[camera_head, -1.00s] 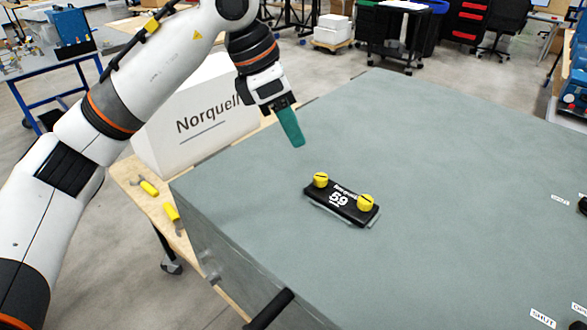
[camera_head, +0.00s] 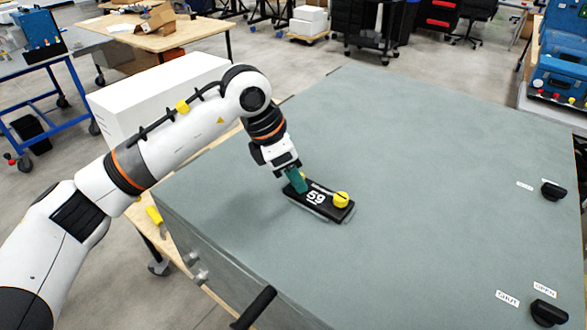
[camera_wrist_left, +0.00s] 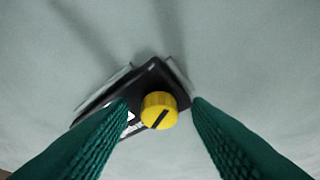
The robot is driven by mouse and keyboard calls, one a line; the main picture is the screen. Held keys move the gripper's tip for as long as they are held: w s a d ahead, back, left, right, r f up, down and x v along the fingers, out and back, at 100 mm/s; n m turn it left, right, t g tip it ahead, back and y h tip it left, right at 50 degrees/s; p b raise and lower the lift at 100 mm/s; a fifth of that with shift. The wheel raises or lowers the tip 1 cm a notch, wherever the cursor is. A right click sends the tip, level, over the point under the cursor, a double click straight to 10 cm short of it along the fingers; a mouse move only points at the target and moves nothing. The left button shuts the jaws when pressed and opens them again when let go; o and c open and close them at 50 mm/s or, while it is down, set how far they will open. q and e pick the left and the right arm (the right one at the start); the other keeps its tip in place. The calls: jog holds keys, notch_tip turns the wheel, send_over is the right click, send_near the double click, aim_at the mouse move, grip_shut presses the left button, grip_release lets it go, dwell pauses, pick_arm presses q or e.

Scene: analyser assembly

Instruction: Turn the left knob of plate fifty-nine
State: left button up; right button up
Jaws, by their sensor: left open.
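Plate fifty-nine (camera_head: 314,203) is a black plate marked 59, lying on the grey-green top of the analyser. Its right yellow knob (camera_head: 341,199) shows clear in the head view. Its left yellow knob is mostly hidden there by my left gripper (camera_head: 297,184), whose green fingers come down at the plate's left end. In the left wrist view a yellow knob (camera_wrist_left: 159,110) with a dark slanted slot lies between the two green fingers (camera_wrist_left: 160,125). The fingers are apart, one on each side of it, with gaps visible. My right gripper is not in view.
The grey-green top (camera_head: 430,170) is wide and mostly clear. Black knobs (camera_head: 548,312) with SHUT and OPEN labels (camera_head: 507,298) sit at its right side. A black handle (camera_head: 254,307) is at the front edge. A white box (camera_head: 150,95) stands behind my left arm.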

pick_arm(q)
grip_shut()
jog(key=shift+f+m+b, duration=0.1)
jog(key=shift+m+b, duration=0.2)
jog(key=shift+b, duration=0.25)
jog(key=shift+w+f+m+g+b, duration=0.15)
jog(key=shift+m+g+b, duration=0.25)
jog(key=shift+m+b, duration=0.6)
jog(key=shift+m+g+b, duration=0.4)
jog(key=shift+m+b, duration=0.3)
jog(key=shift+m, duration=0.3)
jog(key=shift+w+r+m+g+b, duration=0.1)
jog(key=shift+r+m+g+b, duration=0.25)
jog(key=shift+m, duration=0.45)
grip_release()
jog(key=shift+f, duration=0.1)
